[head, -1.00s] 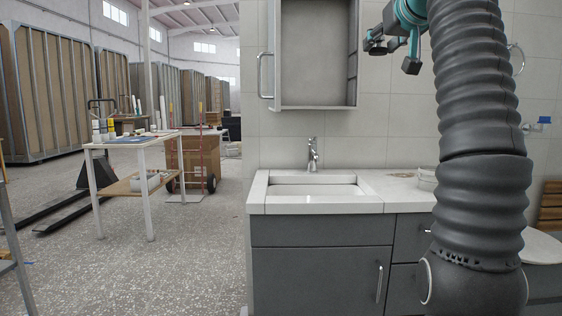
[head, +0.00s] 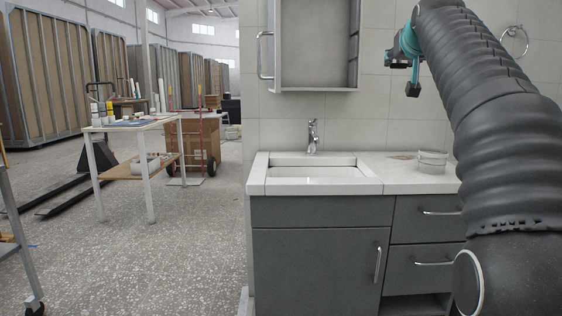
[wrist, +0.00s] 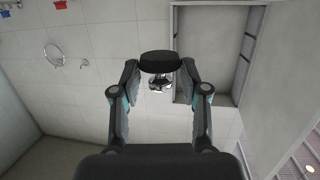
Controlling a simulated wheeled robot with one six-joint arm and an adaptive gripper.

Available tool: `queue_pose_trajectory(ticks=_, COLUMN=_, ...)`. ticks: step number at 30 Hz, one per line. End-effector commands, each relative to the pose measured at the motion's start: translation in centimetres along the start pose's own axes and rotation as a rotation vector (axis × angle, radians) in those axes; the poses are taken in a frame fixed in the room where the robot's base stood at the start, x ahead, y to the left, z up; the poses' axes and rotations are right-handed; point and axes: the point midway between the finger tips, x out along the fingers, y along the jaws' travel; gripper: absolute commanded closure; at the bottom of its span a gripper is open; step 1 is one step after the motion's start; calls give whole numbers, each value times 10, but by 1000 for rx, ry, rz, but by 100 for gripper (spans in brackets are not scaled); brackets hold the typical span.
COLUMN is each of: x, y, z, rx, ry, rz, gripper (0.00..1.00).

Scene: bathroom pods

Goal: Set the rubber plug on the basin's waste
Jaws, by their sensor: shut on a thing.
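The rubber plug (wrist: 160,60) is a black round disc at the fingertips of my gripper (wrist: 160,72) in the wrist view. My gripper is shut on it, with a shiny chrome piece just below the disc between the fingers. In the head view my gripper (head: 405,64) is up at the right of the wall cabinet, high above the counter and apart from the basin. The white basin (head: 318,188) is set in the counter at centre. Its waste is hidden by the front rim.
A chrome tap (head: 312,137) stands behind the basin. An open wall cabinet (head: 318,45) hangs above it. A clear tub (head: 432,161) sits on the counter at right. Grey drawers (head: 428,212) are below. A white table (head: 130,127) stands at left, with open floor between.

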Motion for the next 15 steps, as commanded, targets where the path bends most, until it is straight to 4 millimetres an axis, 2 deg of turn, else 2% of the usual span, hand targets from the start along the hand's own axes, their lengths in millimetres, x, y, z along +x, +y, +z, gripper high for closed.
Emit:
queue_pose_trajectory(ticks=3, x=30, y=9, z=33, rx=7, ry=-7, rz=38, gripper=85)
queue_pose_trajectory(ticks=9, x=74, y=18, z=95, rx=16, ry=-9, rz=78, gripper=85)
queue_pose_trajectory(ticks=15, x=108, y=18, z=160, rx=16, ry=-7, rz=80, gripper=85)
